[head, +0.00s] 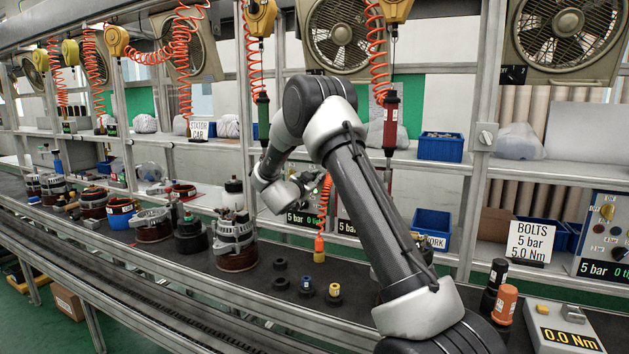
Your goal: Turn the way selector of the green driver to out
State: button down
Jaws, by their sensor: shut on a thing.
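The green driver (263,116) hangs upright from a red coiled hose, close to the left side of my raised arm. My gripper (312,183) is small in the head view, beyond my wrist, at the front of a control box above its display (300,218), which reads "5 bar 0" and then is cut off. My gripper is shut on a small part there, at the place of the way selector. The selector's own shape and the way it points are hidden by my gripper and wrist. Much of the box is covered by my arm.
A red driver (390,122) hangs just right of my elbow. A yellow-orange tool (319,248) on a coiled hose stands below my gripper. Dark sockets (306,286) and an alternator (236,240) are on the bench. A blue bin (431,222) stands right of my forearm.

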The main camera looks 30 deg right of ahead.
jog(key=c, duration=1.5)
grip_release()
jog(key=shift+c, duration=0.2)
jog(key=v, duration=1.2)
